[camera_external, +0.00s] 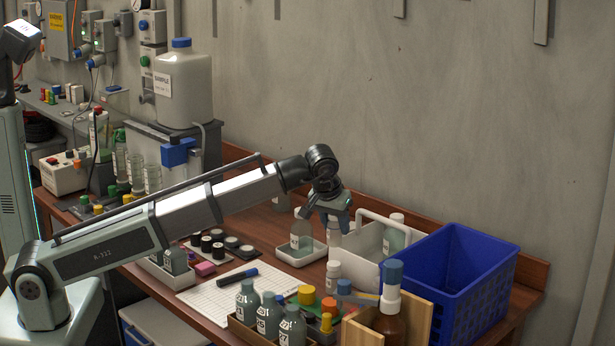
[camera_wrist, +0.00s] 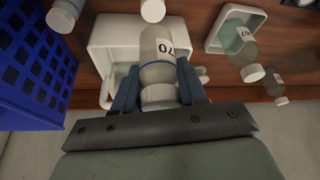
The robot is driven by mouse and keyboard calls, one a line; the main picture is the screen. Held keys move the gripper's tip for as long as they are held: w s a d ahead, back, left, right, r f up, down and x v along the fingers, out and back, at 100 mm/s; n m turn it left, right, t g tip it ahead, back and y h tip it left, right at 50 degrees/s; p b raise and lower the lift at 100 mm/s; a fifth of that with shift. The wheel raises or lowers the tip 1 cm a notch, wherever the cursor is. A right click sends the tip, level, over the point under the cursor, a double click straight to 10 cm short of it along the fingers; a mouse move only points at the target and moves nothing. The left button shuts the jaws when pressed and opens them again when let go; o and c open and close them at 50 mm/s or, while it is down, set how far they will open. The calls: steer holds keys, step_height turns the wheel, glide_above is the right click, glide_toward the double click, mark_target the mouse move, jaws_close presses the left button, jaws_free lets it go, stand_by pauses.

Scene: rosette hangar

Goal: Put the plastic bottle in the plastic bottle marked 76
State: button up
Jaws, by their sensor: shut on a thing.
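My gripper (camera_external: 332,206) is shut on a clear plastic bottle (camera_wrist: 158,50) with a white cap. In the wrist view the cap points toward the palm, and the dark label number looks like 70 or 76, hard to read exactly. In the external view the held bottle (camera_external: 335,228) hangs beside the white caddy (camera_external: 368,242), partly hidden; the wrist view shows the caddy (camera_wrist: 100,38) behind and left of it. Another clear bottle (camera_external: 302,232) stands in a small white tray (camera_external: 293,257); its number is too small to read in the external view.
A blue crate (camera_external: 450,275) stands right of the caddy. A small white bottle (camera_external: 333,275), a brown bottle (camera_external: 390,315) and several grey bottles (camera_external: 267,315) stand in front. A clear bottle (camera_external: 395,230) is at the caddy's far side. The wall is close behind.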

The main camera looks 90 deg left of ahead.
mark_target(335, 241)
steer(key=shift+f, duration=2.6)
steer(key=shift+f, duration=0.15)
steer(key=o, duration=1)
steer(key=v, duration=1.2)
